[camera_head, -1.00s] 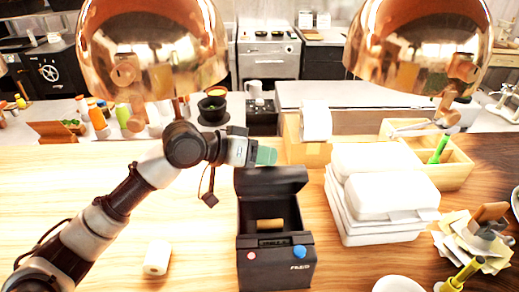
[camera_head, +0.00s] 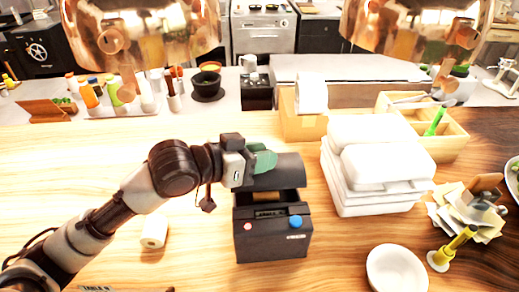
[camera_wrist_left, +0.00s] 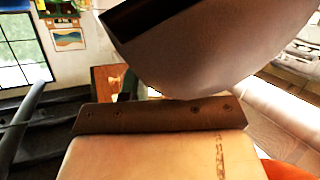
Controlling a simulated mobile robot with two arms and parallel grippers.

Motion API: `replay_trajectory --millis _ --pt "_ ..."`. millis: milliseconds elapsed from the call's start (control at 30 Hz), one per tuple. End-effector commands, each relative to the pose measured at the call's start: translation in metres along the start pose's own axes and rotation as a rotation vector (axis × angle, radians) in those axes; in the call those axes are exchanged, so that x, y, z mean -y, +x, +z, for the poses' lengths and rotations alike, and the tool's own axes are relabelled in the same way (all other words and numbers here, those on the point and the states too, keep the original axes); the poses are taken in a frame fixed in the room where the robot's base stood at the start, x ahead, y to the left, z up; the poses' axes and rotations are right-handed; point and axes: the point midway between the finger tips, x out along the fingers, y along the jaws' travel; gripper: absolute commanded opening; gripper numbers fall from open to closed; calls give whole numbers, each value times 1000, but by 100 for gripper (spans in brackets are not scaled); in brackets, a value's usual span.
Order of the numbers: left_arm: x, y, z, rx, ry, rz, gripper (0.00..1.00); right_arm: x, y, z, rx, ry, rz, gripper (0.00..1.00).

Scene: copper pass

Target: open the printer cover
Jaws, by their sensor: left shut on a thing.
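The black printer (camera_head: 272,235) stands on the wooden counter, with a blue button and a small red button on its front. Its dark curved cover (camera_head: 285,172) is raised at a tilt, with a gap above the body. My left gripper (camera_head: 263,160) comes in from the left, its green fingertips at the cover's upper left edge. It is shut on the cover; the fingertips' exact contact is partly hidden. In the left wrist view, the cover (camera_wrist_left: 190,50) looms large and close in front of the gripper. My right gripper is out of view.
A stack of white boxes (camera_head: 375,165) stands close to the printer's right. A paper roll (camera_head: 154,231) lies to the left, and a white bowl (camera_head: 397,270) sits at front right. Copper lamps (camera_head: 145,30) hang above. The counter at left is mostly clear.

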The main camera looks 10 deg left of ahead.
Motion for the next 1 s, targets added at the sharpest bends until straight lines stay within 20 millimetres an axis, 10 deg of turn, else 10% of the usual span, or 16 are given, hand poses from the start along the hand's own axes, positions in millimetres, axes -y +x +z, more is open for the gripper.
replay_trajectory --millis 333,367,500,1000 --pt "-1 1 4 10 -6 4 0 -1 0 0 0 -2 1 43" --pt "-1 1 4 10 -6 3 33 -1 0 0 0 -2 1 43" --pt "0 1 3 8 -5 2 54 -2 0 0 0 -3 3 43" --pt "0 0 2 4 -2 0 54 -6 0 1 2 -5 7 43"
